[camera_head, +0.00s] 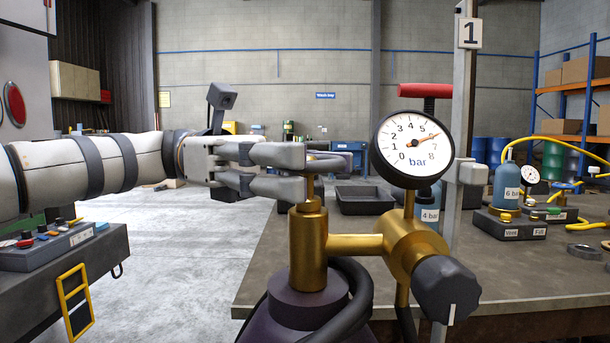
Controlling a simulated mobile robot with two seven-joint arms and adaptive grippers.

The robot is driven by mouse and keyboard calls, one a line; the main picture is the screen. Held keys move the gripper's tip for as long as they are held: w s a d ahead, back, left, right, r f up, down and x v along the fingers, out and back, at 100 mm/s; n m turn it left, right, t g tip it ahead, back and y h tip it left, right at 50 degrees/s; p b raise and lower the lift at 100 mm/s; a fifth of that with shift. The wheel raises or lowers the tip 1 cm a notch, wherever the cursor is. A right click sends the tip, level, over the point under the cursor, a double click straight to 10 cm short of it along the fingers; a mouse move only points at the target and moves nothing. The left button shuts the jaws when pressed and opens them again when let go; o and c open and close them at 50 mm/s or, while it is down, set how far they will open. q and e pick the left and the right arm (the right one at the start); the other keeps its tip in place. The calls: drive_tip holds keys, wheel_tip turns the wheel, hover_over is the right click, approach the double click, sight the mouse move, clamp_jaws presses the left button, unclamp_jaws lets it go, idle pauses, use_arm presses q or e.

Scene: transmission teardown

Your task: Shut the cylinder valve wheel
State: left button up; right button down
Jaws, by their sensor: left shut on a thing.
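The brass cylinder valve (308,250) stands upright on a dark purple cylinder (300,303) in the middle of the view. Its small dark grey valve wheel (326,164) sits on top of the brass stem. My left gripper (305,172) comes in from the left and is shut on the valve wheel. The fingers hide the wheel's left part. A round gauge (411,150) marked in bar stands on the brass regulator to the right. Its orange needle points to about 6. My right gripper is not in view.
A dark regulator knob (446,289) juts toward me at the lower right. A grey post (464,120) with a 1 sign stands behind the gauge. The workbench (560,275) holds a black tray (364,200) and blue bottles. A control box (62,250) is at left.

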use_arm(q)
drive_tip(key=shift+d+f+m+g+y, duration=0.1)
drive_tip(key=shift+f+m+g+y, duration=0.1)
drive_tip(key=shift+m+g+y, duration=0.45)
drive_tip(key=o, duration=0.9)
drive_tip(key=shift+s+r, duration=0.1)
drive_tip(key=shift+r, duration=0.1)
